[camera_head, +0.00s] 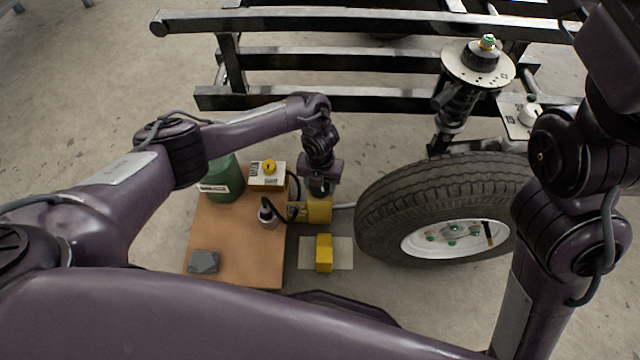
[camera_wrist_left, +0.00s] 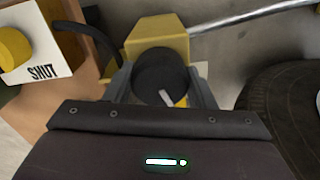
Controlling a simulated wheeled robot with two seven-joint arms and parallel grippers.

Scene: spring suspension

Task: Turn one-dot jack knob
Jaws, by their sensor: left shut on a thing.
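A black round knob (camera_wrist_left: 162,72) with a pale pointer mark sits on a yellow jack body (camera_wrist_left: 157,34) in the left wrist view. In the head view the yellow jack body (camera_head: 320,210) stands at the right edge of a brown board. My left gripper (camera_head: 320,188) points down over it. In the left wrist view its two fingers (camera_wrist_left: 162,88) are on either side of the knob and shut on it. The gripper hides the knob in the head view. I cannot make out a dot mark. My right arm shows at the right, but its gripper is out of view.
The brown board (camera_head: 225,235) holds a green canister (camera_head: 224,178), a box with a yellow knob (camera_head: 269,168), a small bottle (camera_head: 267,213) and a grey block (camera_head: 204,262). A yellow block (camera_head: 323,253) stands nearby. A tyre (camera_head: 440,200) is close on the right.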

